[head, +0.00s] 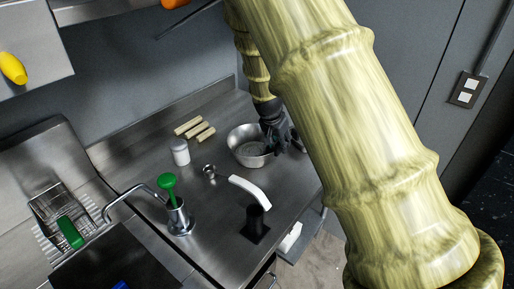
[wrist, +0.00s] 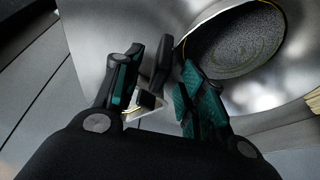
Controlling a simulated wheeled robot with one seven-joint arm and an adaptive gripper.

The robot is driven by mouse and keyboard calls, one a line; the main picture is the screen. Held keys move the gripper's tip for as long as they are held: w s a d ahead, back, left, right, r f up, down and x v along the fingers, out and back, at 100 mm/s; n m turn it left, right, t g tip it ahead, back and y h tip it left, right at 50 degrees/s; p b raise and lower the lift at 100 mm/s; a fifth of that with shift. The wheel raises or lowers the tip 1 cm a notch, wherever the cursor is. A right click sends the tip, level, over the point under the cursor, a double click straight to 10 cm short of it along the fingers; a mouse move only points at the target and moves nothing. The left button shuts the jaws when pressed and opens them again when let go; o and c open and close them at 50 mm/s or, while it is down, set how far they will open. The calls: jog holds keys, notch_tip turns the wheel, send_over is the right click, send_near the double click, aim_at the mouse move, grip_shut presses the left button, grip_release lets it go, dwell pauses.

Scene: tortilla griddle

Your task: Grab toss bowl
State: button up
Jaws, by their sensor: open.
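The toss bowl (head: 246,148) is a round metal bowl on the steel counter in the head view. In the wrist view the bowl (wrist: 285,85) fills the upper right, with its shiny inner wall and a dark round bottom. My gripper (head: 277,138) is at the bowl's right side in the head view. In the wrist view my gripper (wrist: 160,95) is open, with its fingers apart close to the bowl's rim. I cannot tell whether a finger touches the bowl. My arm hides part of the counter to the right.
A white-topped shaker (head: 180,152), a small metal cup (head: 209,171) and a white-handled tool (head: 249,192) are left and in front. A green-topped dispenser (head: 169,182) stands farther left.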

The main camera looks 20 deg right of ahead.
jog(key=shift+d+f, duration=0.1)
jog(key=shift+f, duration=0.2)
grip_shut()
jog(key=shift+w+r, duration=0.1)
jog(key=shift+r, duration=0.1)
